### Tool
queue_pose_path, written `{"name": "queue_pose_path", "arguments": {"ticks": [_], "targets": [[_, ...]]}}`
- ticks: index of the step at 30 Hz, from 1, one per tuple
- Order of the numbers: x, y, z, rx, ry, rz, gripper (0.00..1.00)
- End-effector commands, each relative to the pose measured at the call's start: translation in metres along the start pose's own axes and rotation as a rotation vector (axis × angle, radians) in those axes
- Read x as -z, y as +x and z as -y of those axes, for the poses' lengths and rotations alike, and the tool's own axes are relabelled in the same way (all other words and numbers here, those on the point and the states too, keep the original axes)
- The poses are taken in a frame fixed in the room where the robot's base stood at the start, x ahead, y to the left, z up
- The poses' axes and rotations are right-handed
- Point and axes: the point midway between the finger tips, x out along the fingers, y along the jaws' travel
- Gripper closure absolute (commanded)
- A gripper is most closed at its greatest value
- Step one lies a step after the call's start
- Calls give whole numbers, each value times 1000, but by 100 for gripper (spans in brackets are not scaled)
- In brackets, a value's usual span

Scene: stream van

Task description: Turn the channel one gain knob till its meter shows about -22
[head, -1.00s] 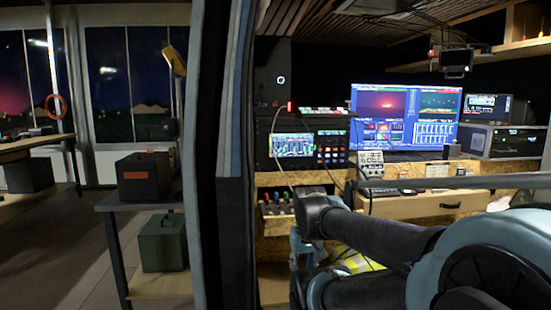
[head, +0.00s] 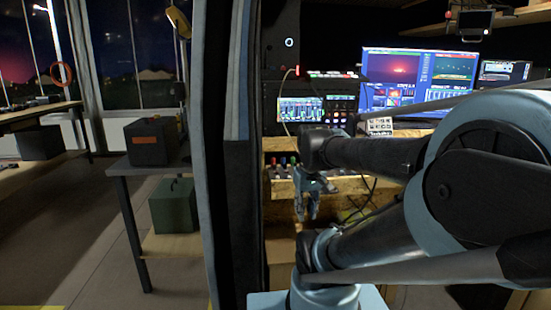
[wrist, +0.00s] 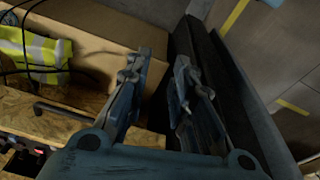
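A small screen with coloured bars (head: 301,109) stands on the desk inside the van. A dark panel of lit buttons (head: 341,106) is right beside it. A small pale unit (head: 379,126) stands below the large monitor. I cannot make out which knob is the channel one gain, nor read a meter value. My gripper (head: 308,211) hangs pointing down in front of the desk, below the bar screen and apart from it. In the wrist view its two fingers (wrist: 161,62) are spread with nothing between them.
The van's door post (head: 222,160) stands left of my arm. A large monitor (head: 420,75) is at the back. A cardboard box (wrist: 95,40) and a yellow-striped vest (wrist: 35,52) lie below my gripper. A green box (head: 172,206) sits on the cart shelf outside.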

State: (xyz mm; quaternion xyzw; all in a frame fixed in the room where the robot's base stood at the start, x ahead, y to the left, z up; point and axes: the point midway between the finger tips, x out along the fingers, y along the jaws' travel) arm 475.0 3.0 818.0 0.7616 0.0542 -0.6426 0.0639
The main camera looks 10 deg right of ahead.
Motion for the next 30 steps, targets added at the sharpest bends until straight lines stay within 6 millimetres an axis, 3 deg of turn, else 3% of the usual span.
{"name": "queue_pose_path", "arguments": {"ticks": [6,15,30], "targets": [[59,-37,-6,7,-138,24,78],[142,-70,-12,23,-333,56,78],[289,-88,-15,59,-654,104,78]]}}
